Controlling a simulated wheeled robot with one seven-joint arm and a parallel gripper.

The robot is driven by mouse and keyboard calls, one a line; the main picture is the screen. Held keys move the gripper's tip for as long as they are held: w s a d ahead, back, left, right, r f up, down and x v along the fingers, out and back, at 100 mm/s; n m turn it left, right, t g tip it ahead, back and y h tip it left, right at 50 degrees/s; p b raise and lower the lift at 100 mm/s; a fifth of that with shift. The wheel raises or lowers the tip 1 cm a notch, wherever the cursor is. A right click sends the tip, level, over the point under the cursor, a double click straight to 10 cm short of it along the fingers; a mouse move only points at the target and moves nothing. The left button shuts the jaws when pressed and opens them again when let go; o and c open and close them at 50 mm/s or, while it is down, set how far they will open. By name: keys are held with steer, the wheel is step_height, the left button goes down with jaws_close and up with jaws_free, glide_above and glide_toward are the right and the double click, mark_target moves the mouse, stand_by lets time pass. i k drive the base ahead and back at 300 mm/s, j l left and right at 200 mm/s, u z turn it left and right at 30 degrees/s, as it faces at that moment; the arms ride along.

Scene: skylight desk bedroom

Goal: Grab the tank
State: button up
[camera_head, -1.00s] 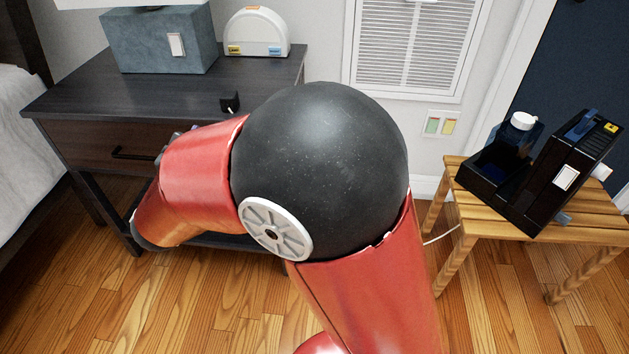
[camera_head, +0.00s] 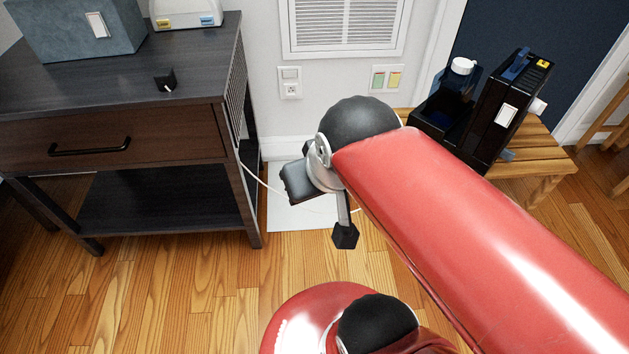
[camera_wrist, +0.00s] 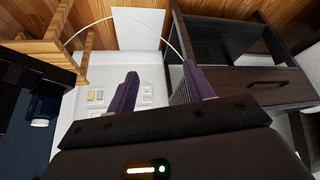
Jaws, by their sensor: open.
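The tank (camera_head: 449,91) is a dark, translucent blue vessel with a white cap. It sits in the left part of a black machine (camera_head: 497,118) on a wooden stool, and my arm hides a little of the stool's near side. The wrist view, turned upside down, shows the tank (camera_wrist: 46,106) at the far left with its white cap (camera_wrist: 40,123). My gripper (camera_wrist: 161,75) is open and empty, its two purple fingers apart and pointing towards the wall. In the head view it is left of the stool, well apart from the tank.
A dark nightstand (camera_head: 215,160) with a drawer stands left, bearing a grey box (camera_head: 75,30) and a small black item (camera_head: 165,81). A white cord runs over the floor by a white sheet (camera_head: 290,209). The wooden stool (camera_head: 540,152) stands near a dark blue panel.

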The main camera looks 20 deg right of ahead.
mark_target(451, 93)
steer(key=z, duration=1.6)
steer(key=i+l, duration=0.25)
steer(key=l, duration=0.15)
steer(key=i+l, duration=0.2)
steer(key=l, duration=0.2)
steer(key=i+l, duration=0.25)
steer(key=i+l+z, duration=0.1)
steer(key=i+l, duration=0.65)
steer(key=j, duration=0.55)
